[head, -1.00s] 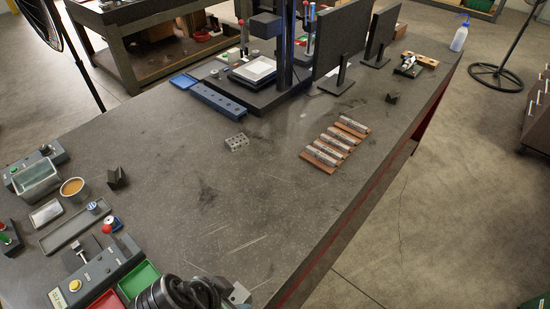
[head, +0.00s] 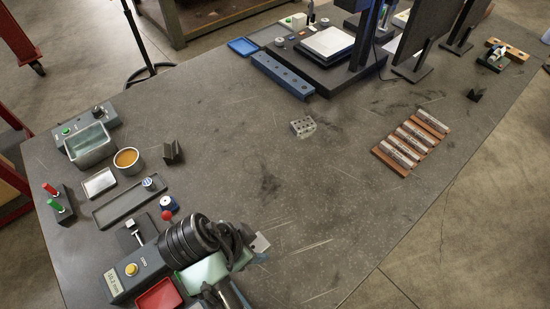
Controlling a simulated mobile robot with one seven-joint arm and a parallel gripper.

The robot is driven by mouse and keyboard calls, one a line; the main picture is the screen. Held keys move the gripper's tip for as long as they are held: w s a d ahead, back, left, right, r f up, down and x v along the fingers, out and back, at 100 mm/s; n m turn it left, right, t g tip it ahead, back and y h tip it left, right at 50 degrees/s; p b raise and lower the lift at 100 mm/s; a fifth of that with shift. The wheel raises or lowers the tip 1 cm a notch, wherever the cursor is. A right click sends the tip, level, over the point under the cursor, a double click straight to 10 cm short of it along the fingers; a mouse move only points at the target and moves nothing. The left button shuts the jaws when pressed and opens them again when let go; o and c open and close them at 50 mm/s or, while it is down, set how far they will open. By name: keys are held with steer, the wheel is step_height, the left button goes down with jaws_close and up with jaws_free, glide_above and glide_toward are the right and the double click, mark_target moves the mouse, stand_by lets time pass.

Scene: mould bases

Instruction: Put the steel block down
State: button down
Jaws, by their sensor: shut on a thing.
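My gripper (head: 250,240) is in the lower part of the head view, above the near part of the dark worktop (head: 330,220). It is shut on a small grey steel block (head: 261,243), of which only one end shows past the fingers. The rest of the block is hidden by my gripper and wrist. I cannot tell how high the block is above the worktop. A second grey steel block with holes (head: 302,126) rests on the worktop, apart from my gripper, farther back.
Left of my gripper are a grey device with a yellow button (head: 131,269), a red tray (head: 160,295), a long grey tray (head: 121,206) and a cup (head: 127,161). Wooden racks with metal bars (head: 414,142) stand right. The worktop between is mostly clear.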

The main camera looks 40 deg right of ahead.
step_height(320, 180, down, 4)
steer(key=shift+f+p, duration=0.25)
steer(key=shift+p, duration=0.35)
steer(key=shift+f+p, duration=0.4)
steer(key=shift+f, duration=2.2)
steer(key=shift+c, duration=1.6)
jaws_free()
steer(key=shift+f, duration=0.2)
steer(key=shift+s, duration=0.1)
